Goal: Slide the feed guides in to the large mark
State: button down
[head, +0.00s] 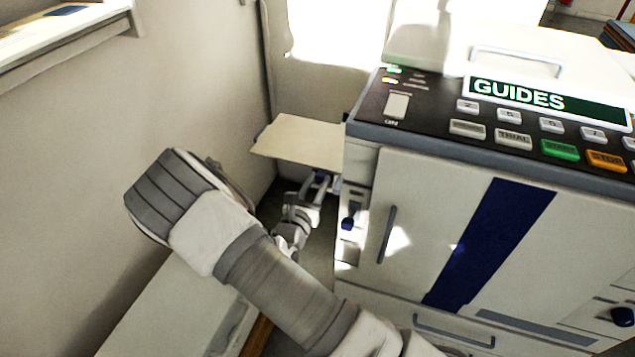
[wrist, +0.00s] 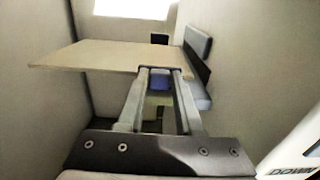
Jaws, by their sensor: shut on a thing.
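My gripper (head: 320,180) reaches in at the left side of the machine, just under the edge of a flat beige board (head: 298,139). In the wrist view its two fingers (wrist: 161,73) are a little apart, with a small blue piece (wrist: 160,84) between them. The gripper is shut on this piece, close to the near edge of the board. A grey-blue upright plate (wrist: 198,48), possibly a feed guide, stands at the right end of the board. I cannot make out the large mark or a second guide in either view.
The machine (head: 440,215) carries a control panel with a green display (head: 545,103) reading GUIDES. A dark blue knob (head: 349,223) sits on its left side below the board. A wall (head: 150,85) stands close on the left. A pale cabinet (head: 175,310) is below my arm.

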dwell(0.5)
jog(key=shift+p+x, duration=0.35)
jog(key=shift+x, duration=1.1)
jog(key=c, duration=0.6)
grip_release()
jog(key=shift+o, duration=0.2)
jog(key=p+v, duration=0.3)
jog(key=v, duration=1.4)
jog(key=shift+s, duration=0.25)
jog(key=shift+a+f, duration=0.1)
jog(key=shift+a, duration=0.05)
